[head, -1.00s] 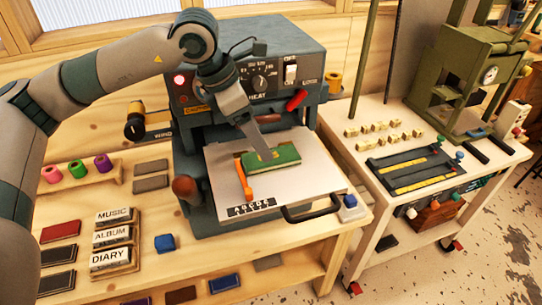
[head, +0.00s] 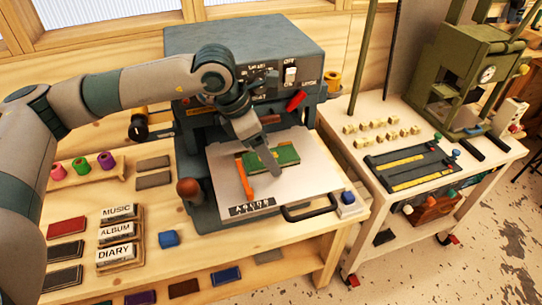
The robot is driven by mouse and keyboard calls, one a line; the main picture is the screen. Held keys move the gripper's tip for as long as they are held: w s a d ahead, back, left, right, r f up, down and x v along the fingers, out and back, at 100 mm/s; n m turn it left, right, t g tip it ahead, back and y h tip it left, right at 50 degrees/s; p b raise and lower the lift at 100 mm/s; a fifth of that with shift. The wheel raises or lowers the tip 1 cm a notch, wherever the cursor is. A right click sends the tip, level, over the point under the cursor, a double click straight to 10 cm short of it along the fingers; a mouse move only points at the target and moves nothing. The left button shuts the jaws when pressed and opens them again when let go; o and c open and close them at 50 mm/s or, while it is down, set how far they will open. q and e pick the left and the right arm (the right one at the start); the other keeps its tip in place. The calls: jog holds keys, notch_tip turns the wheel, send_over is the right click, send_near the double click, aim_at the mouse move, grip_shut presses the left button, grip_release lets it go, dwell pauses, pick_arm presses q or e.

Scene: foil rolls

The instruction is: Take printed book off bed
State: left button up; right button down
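A green book (head: 286,156) lies on the pale metal bed (head: 308,183) of the grey stamping machine (head: 250,70). An orange bar (head: 245,180) lies along the book's left side. My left gripper (head: 272,168) reaches down from above, its fingers over the middle of the book and hiding part of it. I cannot tell whether the fingers are apart or whether they touch the book. Any print on the cover is too small to read. My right gripper is not in view.
A black handle (head: 310,212) sticks out at the bed's front. Foil rolls (head: 80,166) stand at the left, near type blocks labelled MUSIC, ALBUM and DIARY (head: 115,255). A white cart (head: 400,205) stands at the right.

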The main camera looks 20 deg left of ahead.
pick_arm(q)
jog(key=shift+c, duration=0.4)
jog(key=c, duration=1.1)
jog(key=shift+r, duration=0.15)
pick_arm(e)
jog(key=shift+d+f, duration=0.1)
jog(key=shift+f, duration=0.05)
